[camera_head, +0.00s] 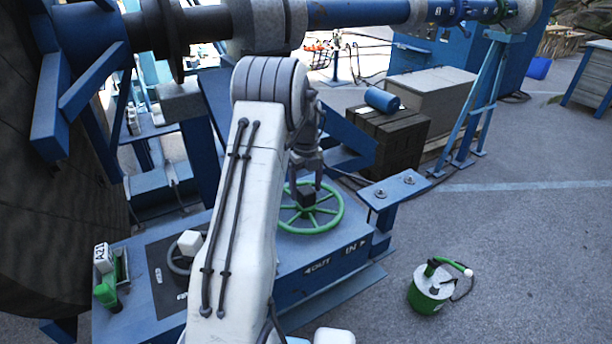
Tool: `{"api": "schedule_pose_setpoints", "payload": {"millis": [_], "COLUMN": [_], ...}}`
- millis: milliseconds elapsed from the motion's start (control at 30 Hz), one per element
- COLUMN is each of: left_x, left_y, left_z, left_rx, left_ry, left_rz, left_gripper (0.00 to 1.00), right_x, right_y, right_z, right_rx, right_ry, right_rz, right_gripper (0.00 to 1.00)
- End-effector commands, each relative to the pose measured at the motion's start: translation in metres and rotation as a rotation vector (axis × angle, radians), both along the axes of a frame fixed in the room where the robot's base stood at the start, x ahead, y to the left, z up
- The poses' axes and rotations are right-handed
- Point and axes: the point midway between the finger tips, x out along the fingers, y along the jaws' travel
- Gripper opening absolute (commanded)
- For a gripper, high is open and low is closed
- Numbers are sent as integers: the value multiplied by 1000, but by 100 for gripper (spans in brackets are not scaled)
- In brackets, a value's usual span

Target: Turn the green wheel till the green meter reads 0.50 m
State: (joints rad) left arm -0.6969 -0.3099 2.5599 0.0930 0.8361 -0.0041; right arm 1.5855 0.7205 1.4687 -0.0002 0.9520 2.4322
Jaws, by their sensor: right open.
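The green wheel (331,223) is a spoked ring with a dark block at its hub, lying on the blue console. My right gripper (307,184) points down over the wheel's hub, with its fingers open near the dark block; I cannot tell whether they touch it. My white right arm covers part of the console left of the wheel. A green device with a pale label (106,290), perhaps the green meter, is at the console's left end; no reading can be made out. My left gripper is not in view.
The console's front face (325,268) carries OUT and IN arrows. A green bucket (428,291) stands on open floor at the right. A dark crate (390,142) with a blue cylinder (382,99) is behind. The large reel (50,190) fills the left.

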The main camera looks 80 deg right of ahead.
Motion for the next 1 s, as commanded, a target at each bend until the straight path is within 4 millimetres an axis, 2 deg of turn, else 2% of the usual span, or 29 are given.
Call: {"api": "schedule_pose_setpoints", "payload": {"millis": [33, 200, 433, 600, 1000], "left_x": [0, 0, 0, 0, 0], "left_y": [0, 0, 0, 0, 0], "left_z": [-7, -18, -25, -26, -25], "left_rx": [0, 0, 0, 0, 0], "left_ry": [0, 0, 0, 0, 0], "left_rz": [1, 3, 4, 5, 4], "left_gripper": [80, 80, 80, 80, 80], "right_x": [0, 0, 1, 1, 1], "right_y": [-1, -1, -1, 0, 0], "right_z": [7, 42, 79, 88, 89], "right_rx": [-7, -7, -4, -1, -1], "right_ry": [1, 1, 0, 0, 1], "right_rz": [0, 0, 0, 0, 0], "right_gripper": [85, 85, 85, 85, 85]}}
